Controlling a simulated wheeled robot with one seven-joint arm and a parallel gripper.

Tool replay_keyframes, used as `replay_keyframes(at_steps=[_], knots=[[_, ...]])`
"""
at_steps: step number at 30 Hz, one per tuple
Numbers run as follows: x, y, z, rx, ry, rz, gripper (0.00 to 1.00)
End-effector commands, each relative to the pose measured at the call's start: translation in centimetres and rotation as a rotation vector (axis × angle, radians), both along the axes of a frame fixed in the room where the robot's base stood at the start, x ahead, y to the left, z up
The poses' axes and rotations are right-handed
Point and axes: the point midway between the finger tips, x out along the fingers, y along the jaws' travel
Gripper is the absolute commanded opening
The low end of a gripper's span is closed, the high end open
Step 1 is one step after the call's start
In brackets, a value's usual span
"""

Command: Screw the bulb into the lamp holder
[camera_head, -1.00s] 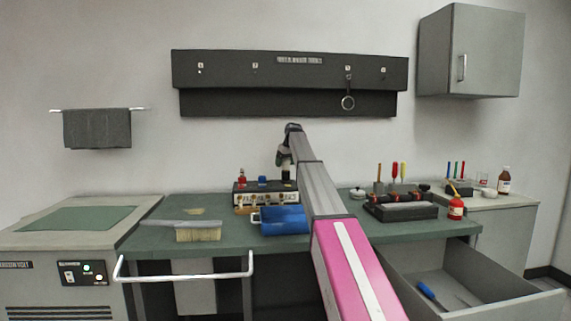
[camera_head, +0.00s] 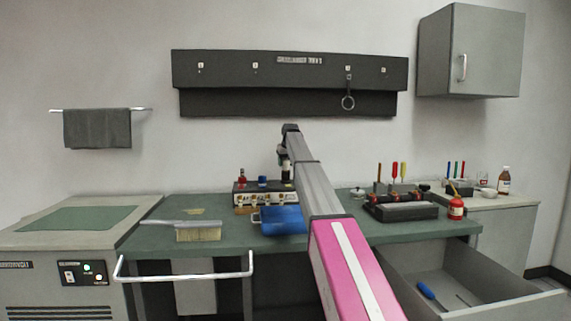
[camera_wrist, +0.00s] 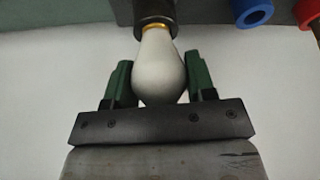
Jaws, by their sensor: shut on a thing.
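In the wrist view, a white bulb (camera_wrist: 159,68) sits between the two green fingers of my gripper (camera_wrist: 159,82), which is shut on it. The bulb's brass-coloured neck (camera_wrist: 155,26) meets the mouth of a dark round lamp holder (camera_wrist: 153,9) at the top of the picture. How deep the base sits in the holder is hidden. In the head view, the arm reaches over the bench to a box with coloured fittings (camera_head: 262,197). My gripper and the bulb cannot be made out there.
A blue ring (camera_wrist: 252,12) and a red one (camera_wrist: 305,12) stand right of the holder in the wrist view. On the green bench (camera_head: 160,240) are a brush (camera_head: 198,233), a blue roll (camera_head: 283,220) and a tool rack (camera_head: 400,208). An open drawer (camera_head: 450,280) juts out at right.

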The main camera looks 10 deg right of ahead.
Motion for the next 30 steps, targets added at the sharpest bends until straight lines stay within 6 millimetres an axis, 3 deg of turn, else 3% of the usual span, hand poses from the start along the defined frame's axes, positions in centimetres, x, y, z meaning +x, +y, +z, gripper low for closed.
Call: replay_keyframes(at_steps=[20,30], knots=[[0.01,-0.06,-0.03,0.000,0.001,-0.418,0.30],[-0.01,-0.23,-0.03,-0.001,0.001,-0.712,0.30]])
